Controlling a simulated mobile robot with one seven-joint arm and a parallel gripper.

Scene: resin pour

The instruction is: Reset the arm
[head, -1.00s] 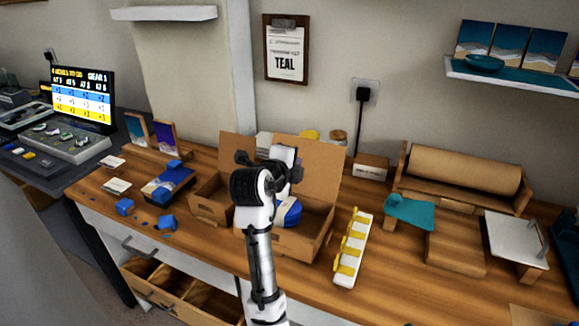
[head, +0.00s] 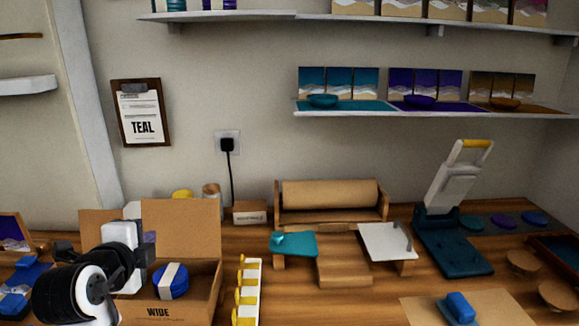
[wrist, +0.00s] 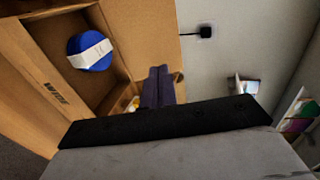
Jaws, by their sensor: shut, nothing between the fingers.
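My gripper shows in the wrist view (wrist: 158,86) with its two dark fingers together and nothing between them. In the head view my white and black arm stands at the lower left, in front of an open cardboard box (head: 182,228) marked WIDE. A blue round bundle with a pale band (head: 171,281) sits in that box. It also shows in the wrist view (wrist: 90,51), left of the fingers and apart from them. The arm hides part of the box in the head view.
A white rack with yellow clips (head: 248,290) stands right of the box. Further right are a paper roll holder (head: 330,195), a teal piece on a stand (head: 293,243), a white plate (head: 387,241) and a dark press (head: 450,247). Shelves hang above.

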